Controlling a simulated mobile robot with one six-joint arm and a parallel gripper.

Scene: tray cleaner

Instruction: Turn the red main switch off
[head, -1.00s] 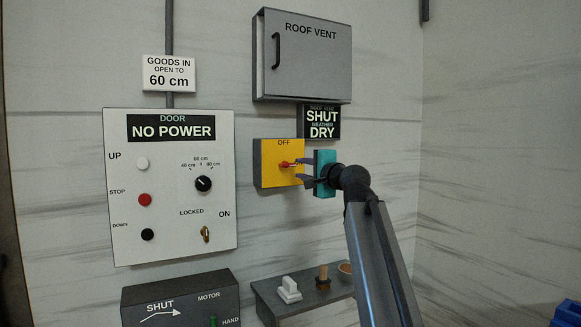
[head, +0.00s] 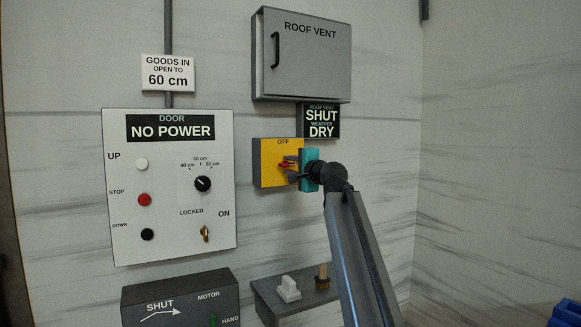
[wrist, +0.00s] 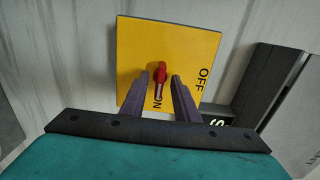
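The red main switch (head: 283,165) sits on a yellow plate (head: 267,174) on the wall, with OFF printed at its top. In the wrist view the red handle (wrist: 160,73) lies in line with the word ON, and OFF is off to the right on the yellow plate (wrist: 205,45). My gripper (head: 289,168) is at the right side of the plate, its dark fingers pointing at the switch. In the wrist view my gripper (wrist: 160,77) is open, with one finger on each side of the handle. A gap shows between the fingers and the handle; contact cannot be told.
A white door panel (head: 168,245), reading NO POWER, is left of the switch. The grey roof vent box (head: 305,60) and a SHUT/DRY sign (head: 321,121) are above. A small shelf (head: 268,296) with a white knob (head: 288,289) is below. The wall to the right is clear.

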